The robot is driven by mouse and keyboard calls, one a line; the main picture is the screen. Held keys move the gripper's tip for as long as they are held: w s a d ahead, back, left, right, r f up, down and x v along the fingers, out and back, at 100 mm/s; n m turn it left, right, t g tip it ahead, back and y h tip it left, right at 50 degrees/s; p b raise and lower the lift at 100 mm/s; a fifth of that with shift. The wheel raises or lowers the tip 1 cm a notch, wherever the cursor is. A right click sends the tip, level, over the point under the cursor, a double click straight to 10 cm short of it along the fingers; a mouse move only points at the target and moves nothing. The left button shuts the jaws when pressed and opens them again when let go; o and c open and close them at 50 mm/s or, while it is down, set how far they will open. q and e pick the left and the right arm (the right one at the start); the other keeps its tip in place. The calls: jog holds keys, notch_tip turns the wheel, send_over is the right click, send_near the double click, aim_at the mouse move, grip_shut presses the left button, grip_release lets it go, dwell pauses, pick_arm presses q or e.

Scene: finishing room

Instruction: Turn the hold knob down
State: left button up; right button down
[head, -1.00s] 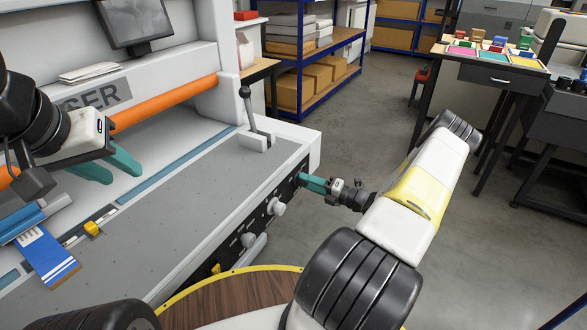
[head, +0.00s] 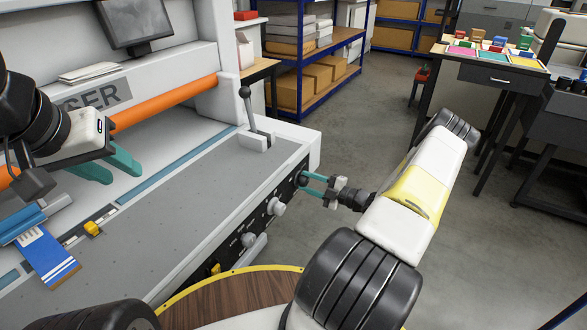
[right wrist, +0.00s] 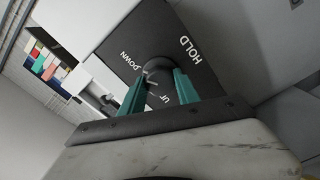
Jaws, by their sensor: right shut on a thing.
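The hold knob (right wrist: 157,70) is a dark round knob on a black panel (right wrist: 190,25) lettered HOLD, DOWN and UP. In the head view the knob (head: 302,179) is at the far end of the machine's front panel. My right gripper (right wrist: 157,82) is shut on it, one teal finger on each side; it also shows in the head view (head: 309,183). A pale mark shows on the knob's face, but which label it points at is hard to tell. My left gripper (head: 120,172) is open and empty above the machine bed.
Other knobs, including a light one (head: 277,207), sit along the same front panel nearer me. A lever (head: 250,112) stands on the bed's far corner. A blue card (head: 45,258) lies at the bed's left. Floor right of the machine is clear up to a dark table (head: 490,75).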

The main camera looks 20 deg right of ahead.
jog(key=shift+d+m, duration=0.1)
jog(key=shift+m, duration=0.3)
jog(key=c, duration=0.9)
grip_release()
jog(key=v, duration=0.8)
